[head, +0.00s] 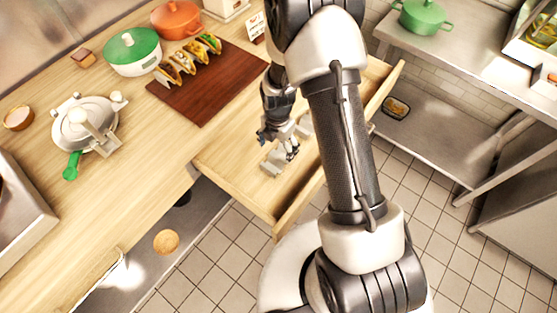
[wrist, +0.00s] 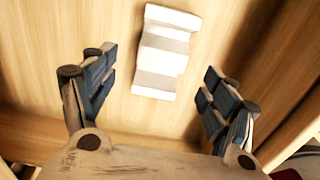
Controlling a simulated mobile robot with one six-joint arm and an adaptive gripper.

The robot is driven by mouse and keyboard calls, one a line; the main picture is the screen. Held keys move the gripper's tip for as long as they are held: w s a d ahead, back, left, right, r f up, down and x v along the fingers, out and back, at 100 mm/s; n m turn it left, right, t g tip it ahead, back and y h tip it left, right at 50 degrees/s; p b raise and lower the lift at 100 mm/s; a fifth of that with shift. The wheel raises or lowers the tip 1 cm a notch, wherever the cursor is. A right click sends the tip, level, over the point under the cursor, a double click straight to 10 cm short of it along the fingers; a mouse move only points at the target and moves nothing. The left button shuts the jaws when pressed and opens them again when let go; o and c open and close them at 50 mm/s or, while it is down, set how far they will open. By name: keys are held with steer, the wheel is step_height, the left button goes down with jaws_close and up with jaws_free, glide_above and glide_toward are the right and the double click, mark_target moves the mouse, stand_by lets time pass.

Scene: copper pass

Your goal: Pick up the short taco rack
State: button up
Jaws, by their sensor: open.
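The short taco rack (wrist: 166,52) is a small, pale metal strip with wavy folds, lying in an open wooden drawer (head: 240,181). In the wrist view it sits ahead of and between the fingers, and neither finger touches it. In the head view a metal piece (head: 271,163), apparently the same rack, shows beside the fingers. My gripper (head: 284,149) points down into the drawer. In the wrist view my gripper (wrist: 158,86) is open, with blue-grey finger pads wide apart and nothing between them. My arm hides part of the drawer in the head view.
Filled tacos (head: 187,61) stand on a dark red-brown board (head: 208,94) on the counter. A green-lidded pot (head: 132,50) and an orange pot (head: 177,19) stand behind. Drawer walls (wrist: 296,120) border the gripper's space. Tiled floor lies below.

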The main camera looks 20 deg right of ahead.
mark_target(279, 156)
steer(key=shift+s+d+f+b, duration=0.1)
steer(key=shift+f+b, duration=1.15)
steer(key=shift+f, duration=1.95)
steer(key=shift+r, duration=0.1)
steer(key=c, duration=1.2)
